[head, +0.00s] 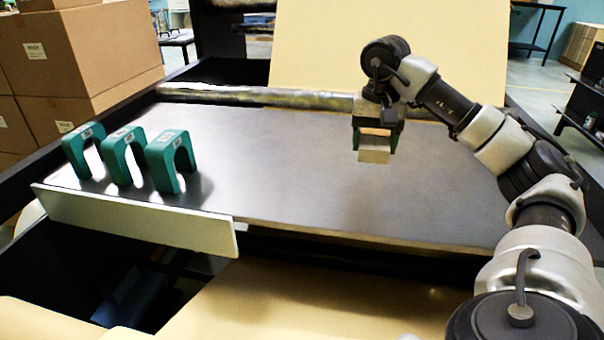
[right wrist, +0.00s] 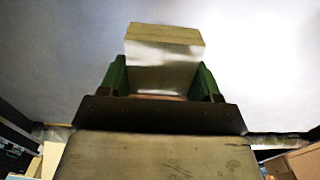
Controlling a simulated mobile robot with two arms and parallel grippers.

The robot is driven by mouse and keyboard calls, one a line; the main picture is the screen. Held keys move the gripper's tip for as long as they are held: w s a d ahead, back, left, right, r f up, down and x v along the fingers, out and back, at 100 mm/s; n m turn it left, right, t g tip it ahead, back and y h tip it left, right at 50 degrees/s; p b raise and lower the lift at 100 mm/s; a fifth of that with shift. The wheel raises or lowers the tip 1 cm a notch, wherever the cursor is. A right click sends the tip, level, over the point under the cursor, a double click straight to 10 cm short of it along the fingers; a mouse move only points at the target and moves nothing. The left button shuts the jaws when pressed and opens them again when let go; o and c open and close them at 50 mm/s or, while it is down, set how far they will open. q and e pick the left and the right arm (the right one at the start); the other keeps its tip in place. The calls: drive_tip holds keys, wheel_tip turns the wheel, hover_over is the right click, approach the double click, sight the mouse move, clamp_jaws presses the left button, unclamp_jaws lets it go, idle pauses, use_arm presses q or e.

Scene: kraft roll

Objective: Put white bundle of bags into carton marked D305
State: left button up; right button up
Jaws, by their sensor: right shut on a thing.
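My right gripper (head: 376,138) has green fingers and is shut on a small pale block with a tan top (head: 374,156), which looks like the white bundle of bags. It is held above the dark table, right of the table's middle. In the right wrist view the block (right wrist: 165,52) sits between the two green fingers (right wrist: 162,82) and sticks out past their tips. My left gripper is not in view. Brown cartons (head: 85,75) are stacked at the left. Their white labels are too small to read, so I cannot tell whether one is marked D305.
Three green U-shaped pieces (head: 127,155) with labels stand on the left of the dark table (head: 290,170). A white strip (head: 130,222) runs along its front left edge. A large tan sheet (head: 390,50) rises behind a long roll (head: 250,97). The table's middle is clear.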

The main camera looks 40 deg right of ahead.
drive_tip(key=p, duration=0.2)
hover_over(322, 180)
wheel_tip(322, 180, down, 7)
drive_tip(key=shift+r, duration=0.1)
drive_tip(key=shift+w+f, duration=0.15)
drive_tip(key=shift+f, duration=2.05)
drive_tip(key=shift+f, duration=0.1)
drive_tip(key=o, duration=1.1)
drive_tip(key=shift+c, duration=0.2)
